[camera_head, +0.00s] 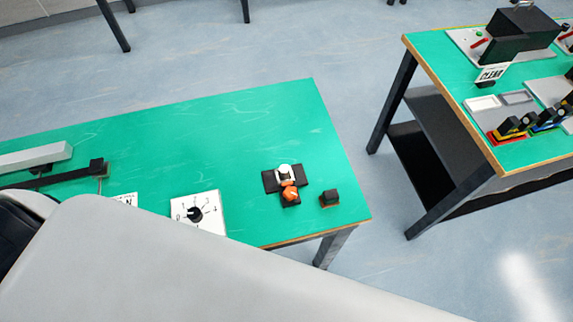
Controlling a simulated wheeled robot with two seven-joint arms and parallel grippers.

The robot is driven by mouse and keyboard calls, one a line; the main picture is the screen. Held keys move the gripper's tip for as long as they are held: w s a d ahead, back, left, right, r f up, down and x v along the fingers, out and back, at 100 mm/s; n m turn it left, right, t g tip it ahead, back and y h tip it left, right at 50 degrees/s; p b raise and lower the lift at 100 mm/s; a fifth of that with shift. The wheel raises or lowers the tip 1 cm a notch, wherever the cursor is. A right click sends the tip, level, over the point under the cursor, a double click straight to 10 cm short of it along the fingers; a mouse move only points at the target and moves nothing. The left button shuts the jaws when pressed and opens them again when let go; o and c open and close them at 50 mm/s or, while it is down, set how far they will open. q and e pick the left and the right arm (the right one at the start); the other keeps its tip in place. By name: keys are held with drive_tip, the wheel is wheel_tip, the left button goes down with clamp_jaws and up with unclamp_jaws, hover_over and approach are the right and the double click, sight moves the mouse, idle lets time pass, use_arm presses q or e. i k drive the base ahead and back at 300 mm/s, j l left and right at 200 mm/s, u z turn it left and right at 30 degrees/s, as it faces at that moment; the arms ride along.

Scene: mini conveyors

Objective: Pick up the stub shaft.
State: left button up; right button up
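I cannot make out the stub shaft for certain. On the near green table (240,128), a black holder (269,183) carries a white rounded part (284,171) and an orange part (290,193) in front of it. The parts are too small to tell which, if either, is the shaft. A small dark block (330,196) sits just right of the holder, apart from it. Neither of my grippers is in view. A large pale part of my own body fills the lower foreground and hides the table's near left side.
A white dial panel (183,204) lies left of the holder. A long grey bar (35,157) and a black bar (60,177) lie at the far left. A second table (445,62) stands right across a floor gap, with a black machine (518,32). The near table's back middle is clear.

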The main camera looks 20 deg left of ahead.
sight(284, 170)
drive_tip(key=k+j+z, duration=0.6)
drive_tip(key=k, duration=0.25)
